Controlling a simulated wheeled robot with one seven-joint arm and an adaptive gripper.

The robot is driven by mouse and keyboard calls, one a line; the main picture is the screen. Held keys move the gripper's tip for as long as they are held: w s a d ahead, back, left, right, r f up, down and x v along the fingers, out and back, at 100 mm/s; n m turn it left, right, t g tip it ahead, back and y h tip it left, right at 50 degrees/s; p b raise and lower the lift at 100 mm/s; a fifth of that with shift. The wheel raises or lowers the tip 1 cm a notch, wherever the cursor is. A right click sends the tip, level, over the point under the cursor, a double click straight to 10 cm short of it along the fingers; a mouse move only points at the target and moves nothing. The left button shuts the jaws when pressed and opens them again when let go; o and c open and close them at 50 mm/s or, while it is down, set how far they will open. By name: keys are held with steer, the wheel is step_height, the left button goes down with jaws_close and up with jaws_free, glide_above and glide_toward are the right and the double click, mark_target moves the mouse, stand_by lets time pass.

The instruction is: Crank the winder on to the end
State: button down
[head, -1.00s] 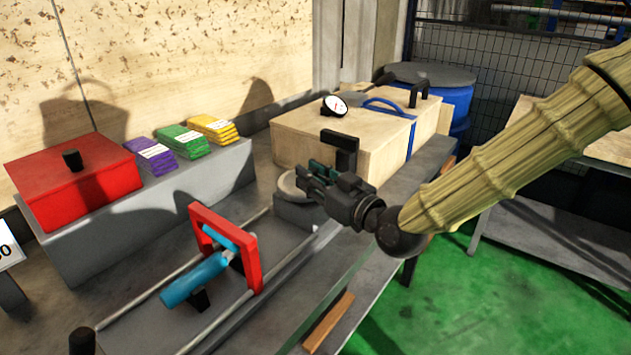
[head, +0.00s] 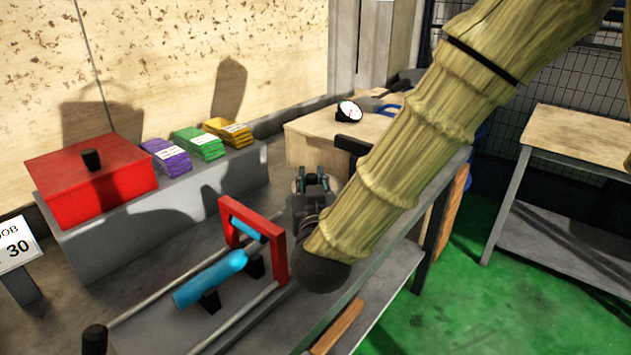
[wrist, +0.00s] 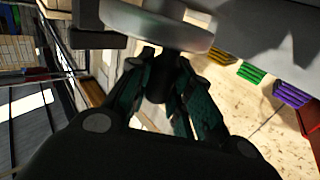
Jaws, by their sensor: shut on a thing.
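The winder is a grey round disc (wrist: 150,25) that fills the top of the wrist view. A dark knob (wrist: 160,86) sticks out from it. My gripper (wrist: 163,70) has its dark green fingers on either side of this knob and is shut on it. In the head view my gripper (head: 314,182) is beyond the red frame, at the far end of the rails. The disc is mostly hidden there by my gripper and arm.
A red frame (head: 283,262) with a blue cylinder (head: 210,279) stands at the rails, close left of my arm. A wooden box (head: 305,142) with a black handle (head: 352,145) is just behind. A red box (head: 88,180) and several coloured stacks (head: 198,143) sit on a grey ledge.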

steer(key=shift+w+a+r+m+h, duration=0.1)
steer(key=shift+a+m+h, duration=0.1)
steer(key=shift+m+h, duration=0.45)
steer(key=shift+h, duration=0.45)
steer(key=c, duration=1.3)
jaws_free()
steer(key=shift+a, duration=0.1)
steer(key=shift+r, duration=0.45)
step_height(320, 180, up, 9)
steer(key=shift+r, duration=0.1)
